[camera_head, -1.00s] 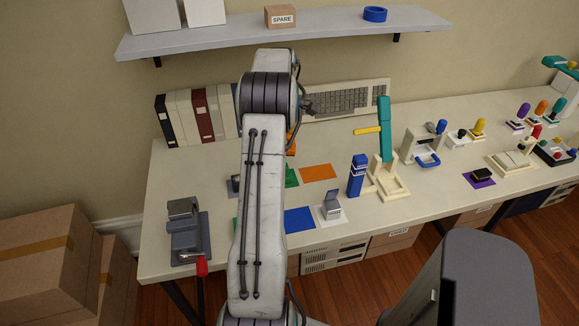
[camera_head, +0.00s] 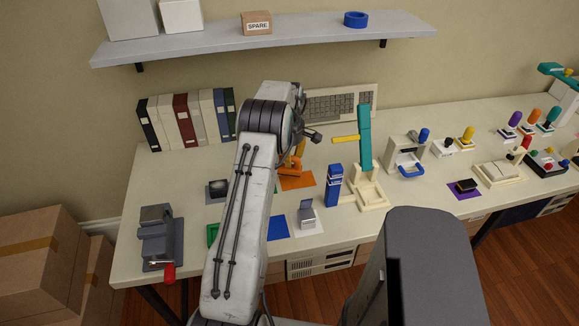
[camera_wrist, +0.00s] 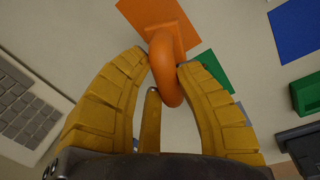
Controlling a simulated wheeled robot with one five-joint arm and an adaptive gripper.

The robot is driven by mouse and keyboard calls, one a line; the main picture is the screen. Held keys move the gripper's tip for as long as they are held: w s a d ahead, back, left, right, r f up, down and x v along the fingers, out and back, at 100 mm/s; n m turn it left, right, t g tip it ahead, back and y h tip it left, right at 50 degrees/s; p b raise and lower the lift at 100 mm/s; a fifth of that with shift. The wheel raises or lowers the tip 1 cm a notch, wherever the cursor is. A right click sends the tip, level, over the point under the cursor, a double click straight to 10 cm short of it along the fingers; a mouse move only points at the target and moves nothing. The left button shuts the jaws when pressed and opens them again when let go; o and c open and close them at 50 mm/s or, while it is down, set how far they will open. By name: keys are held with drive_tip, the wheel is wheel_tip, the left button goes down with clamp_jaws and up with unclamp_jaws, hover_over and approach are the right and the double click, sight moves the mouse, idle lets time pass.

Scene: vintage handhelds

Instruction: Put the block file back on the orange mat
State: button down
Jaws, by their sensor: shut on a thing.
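The block file (camera_wrist: 165,65), an orange piece with a thick rounded loop, is between the two yellow fingers of my gripper (camera_wrist: 164,60) in the wrist view. The fingers are shut on it. Its far end is over the orange mat (camera_wrist: 140,14). In the head view the block file (camera_head: 290,167) shows beside my arm, over the left part of the orange mat (camera_head: 305,182). My arm hides part of both. I cannot tell whether the block file touches the mat.
A blue mat (camera_head: 278,229), a white mat with a grey handheld (camera_head: 306,215) and a blue upright box (camera_head: 334,185) stand near. A teal-levered press (camera_head: 365,140) is to the right. A keyboard (camera_head: 340,103) and binders (camera_head: 183,120) are behind.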

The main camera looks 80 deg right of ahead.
drive_tip(key=shift+f+p, duration=0.3)
drive_tip(key=shift+f, duration=1.9)
drive_tip(key=shift+f, duration=0.1)
drive_tip(key=c, duration=1)
unclamp_jaws()
drive_tip(key=r, duration=0.4)
drive_tip(key=a+r, duration=0.1)
drive_tip(key=r, duration=0.3)
drive_tip(key=r+b, duration=0.1)
drive_tip(key=r, duration=0.3)
drive_tip(key=shift+a, duration=0.15)
drive_tip(key=shift+r, duration=0.1)
drive_tip(key=shift+w, duration=0.1)
